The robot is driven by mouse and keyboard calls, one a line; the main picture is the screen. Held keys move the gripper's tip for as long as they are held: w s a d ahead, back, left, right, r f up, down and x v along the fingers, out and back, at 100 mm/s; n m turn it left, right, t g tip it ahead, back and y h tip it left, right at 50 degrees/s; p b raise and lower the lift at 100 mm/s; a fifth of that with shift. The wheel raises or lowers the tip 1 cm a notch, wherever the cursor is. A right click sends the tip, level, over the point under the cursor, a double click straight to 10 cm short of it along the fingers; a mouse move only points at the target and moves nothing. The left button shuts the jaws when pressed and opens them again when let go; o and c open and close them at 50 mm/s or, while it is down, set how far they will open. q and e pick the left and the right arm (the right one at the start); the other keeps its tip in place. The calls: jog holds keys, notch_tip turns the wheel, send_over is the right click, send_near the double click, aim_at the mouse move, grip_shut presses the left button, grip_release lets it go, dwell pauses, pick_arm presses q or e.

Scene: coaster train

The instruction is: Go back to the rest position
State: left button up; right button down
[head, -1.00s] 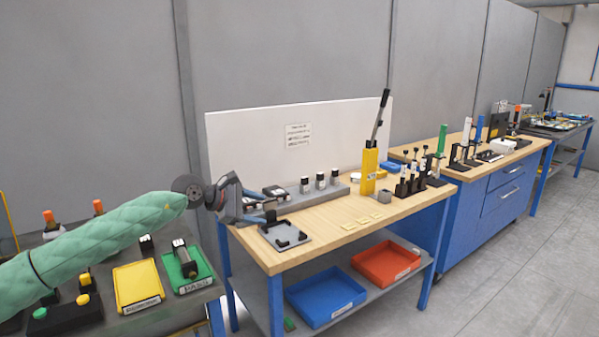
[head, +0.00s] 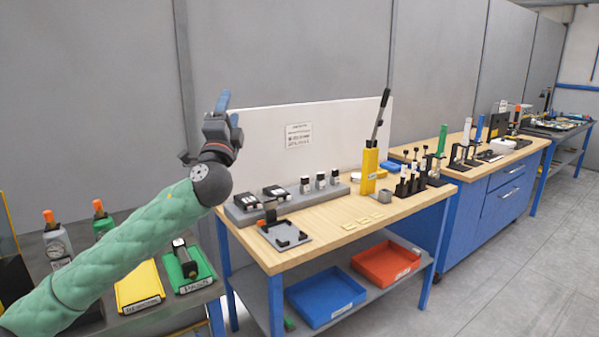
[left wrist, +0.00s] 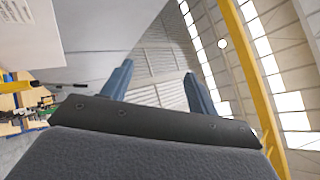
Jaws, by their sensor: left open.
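My left gripper (head: 228,108) is raised in front of the grey wall and the left end of the white backboard, with its blue fingers pointing up. In the left wrist view its two fingers (left wrist: 160,88) stand apart with nothing between them, and the building's roof shows beyond. The left gripper is open and touches nothing. My green-sleeved left arm comes in from the lower left of the head view. My right gripper is not in any view.
A wooden-topped bench (head: 330,230) holds a grey fixture plate (head: 284,236), a grey block rack and a yellow lever press (head: 369,170). Blue (head: 326,299) and red (head: 386,264) bins sit on its lower shelf. Yellow and green trays lie on the left table. The floor at right is clear.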

pick_arm(q)
jog(key=s+f+n+g+y, duration=0.1)
jog(key=s+f+n+g, duration=0.35)
jog(key=f, duration=0.75)
jog(key=s+a+f+n+g+y, duration=0.1)
jog(key=s+f+n+g, duration=0.35)
jog(key=f, duration=0.75)
jog(key=s+f+n+g+y, duration=0.1)
jog(key=s+f+n+g, duration=0.35)
jog(key=f, duration=0.75)
jog(key=s+f+n+g+h, duration=0.1)
jog(key=s+f+g, duration=0.4)
jog(key=s+f, duration=1.1)
jog(key=s+d+f+n+g+h, duration=0.1)
jog(key=s+f+g, duration=0.4)
jog(key=s+f, duration=1.2)
jog(key=s+n, duration=0.1)
jog(key=s, duration=0.3)
jog(key=shift+s+d+f+h, duration=0.2)
jog(key=shift+s+d+h, duration=0.1)
jog(key=shift+s, duration=0.1)
